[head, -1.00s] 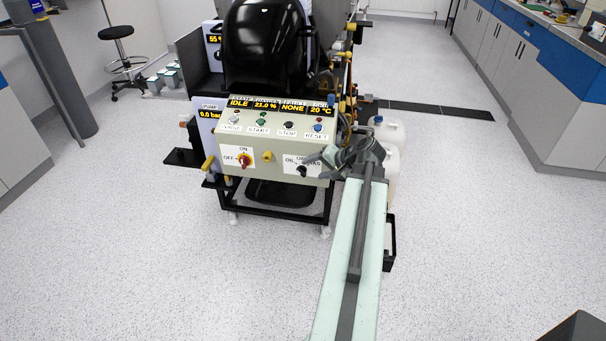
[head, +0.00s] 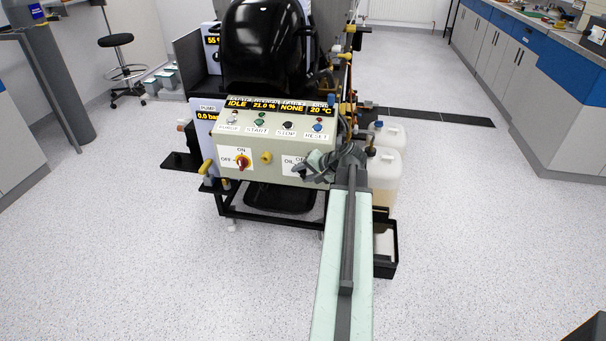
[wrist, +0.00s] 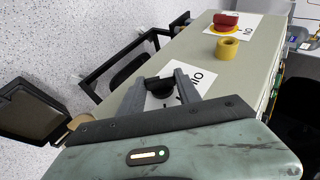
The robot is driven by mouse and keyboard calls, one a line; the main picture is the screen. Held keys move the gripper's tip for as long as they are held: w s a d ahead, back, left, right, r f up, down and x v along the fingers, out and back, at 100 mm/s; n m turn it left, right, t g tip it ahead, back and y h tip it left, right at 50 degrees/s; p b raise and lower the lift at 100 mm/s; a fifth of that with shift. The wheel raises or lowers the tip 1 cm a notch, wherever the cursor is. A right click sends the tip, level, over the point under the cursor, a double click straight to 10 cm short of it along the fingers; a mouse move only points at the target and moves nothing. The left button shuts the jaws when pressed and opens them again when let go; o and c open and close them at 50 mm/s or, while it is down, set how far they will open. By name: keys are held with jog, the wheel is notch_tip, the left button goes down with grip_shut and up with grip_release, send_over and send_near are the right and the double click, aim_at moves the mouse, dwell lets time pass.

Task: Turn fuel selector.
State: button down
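The fuel selector is a black knob (wrist: 159,86) on a white label (wrist: 190,82) on the front of the beige control panel (head: 262,172). In the head view the label's OIL side (head: 289,164) shows, while my gripper (head: 309,171) covers most of the knob and the GAS side. In the wrist view my gripper's two grey fingers are apart, one on each side of the knob, with gaps visible. I cannot tell whether they touch it. The knob's pointing direction is unclear.
A red switch (head: 242,161) and a yellow knob (head: 266,157) sit left of the selector. Buttons and a display reading IDLE and NONE (head: 280,106) are above. Jerrycans (head: 385,172) and a black tray (head: 385,250) stand right of the rig. Floor in front is clear.

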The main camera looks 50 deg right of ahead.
jog(key=shift+s+d+f+t+y+b, duration=0.15)
jog(key=shift+f+t+y+b, duration=0.6)
jog(key=shift+b, duration=1.5)
jog(key=m+t+b, duration=0.1)
jog(key=t+b, duration=0.1)
jog(key=b, duration=0.2)
jog(key=shift+t+b, duration=0.25)
jog(key=shift+b, duration=0.05)
jog(key=m+t+y+b, duration=0.1)
jog(key=t+b, duration=0.2)
jog(key=b, duration=0.3)
jog(key=shift+r+t+b, duration=0.1)
jog(key=shift+t+b, duration=0.3)
jog(key=shift+b, duration=0.25)
jog(key=shift+r+m, duration=0.1)
jog(key=shift+m, duration=0.2)
jog(key=c, duration=0.8)
grip_release()
jog(key=shift+c, duration=0.2)
jog(key=shift+s, duration=0.15)
